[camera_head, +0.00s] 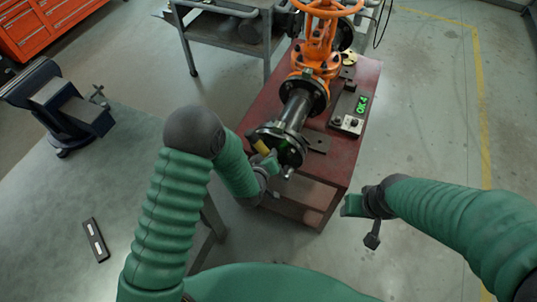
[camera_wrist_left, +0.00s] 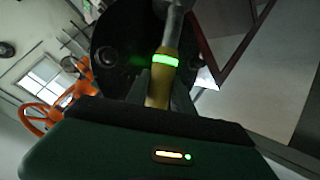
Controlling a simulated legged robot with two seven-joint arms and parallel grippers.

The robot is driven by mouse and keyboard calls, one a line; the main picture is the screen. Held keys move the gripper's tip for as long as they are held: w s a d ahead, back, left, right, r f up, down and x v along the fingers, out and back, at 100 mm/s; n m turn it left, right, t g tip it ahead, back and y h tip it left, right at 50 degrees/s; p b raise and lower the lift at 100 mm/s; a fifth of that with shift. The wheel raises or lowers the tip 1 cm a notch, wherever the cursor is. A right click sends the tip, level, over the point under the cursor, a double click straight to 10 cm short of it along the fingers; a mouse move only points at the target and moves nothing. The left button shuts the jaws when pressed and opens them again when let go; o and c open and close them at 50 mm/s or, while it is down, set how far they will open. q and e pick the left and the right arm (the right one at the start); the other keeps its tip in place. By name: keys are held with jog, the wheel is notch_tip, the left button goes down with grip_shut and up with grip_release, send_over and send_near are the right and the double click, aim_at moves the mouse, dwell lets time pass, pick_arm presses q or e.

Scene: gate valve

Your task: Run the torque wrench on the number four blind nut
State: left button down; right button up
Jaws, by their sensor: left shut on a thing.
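The torque wrench shows as a yellow grip (camera_head: 263,147) beside the blind flange (camera_head: 281,146) in the head view. In the left wrist view the yellow torque wrench (camera_wrist_left: 160,88) has a lit green band and a grey shaft running up across the dark flange face (camera_wrist_left: 118,45). My left gripper (camera_head: 268,166) is shut on the torque wrench, close in front of the flange. Bolts show around the flange, but no nut number is readable and the wrench's working end is hidden. My right gripper (camera_head: 364,218) is empty, to the right of the red stand; its finger gap is unclear.
An orange gate valve (camera_head: 318,55) with its pipe sits on a red stand (camera_head: 345,155). A control box (camera_head: 347,124) with a green lit display stands beside the pipe. A vise (camera_head: 62,105) and a dark bar (camera_head: 96,240) are on the left bench (camera_head: 135,150). Floor at right is clear.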

pick_arm(q)
jog(key=shift+s+a+r, duration=0.1)
jog(key=shift+s+a, duration=0.2)
jog(key=shift+s, duration=0.6)
jog(key=shift+s+a+r, duration=0.1)
jog(key=shift+s+a, duration=0.2)
jog(key=shift+s, duration=0.6)
jog(key=shift+f, duration=0.1)
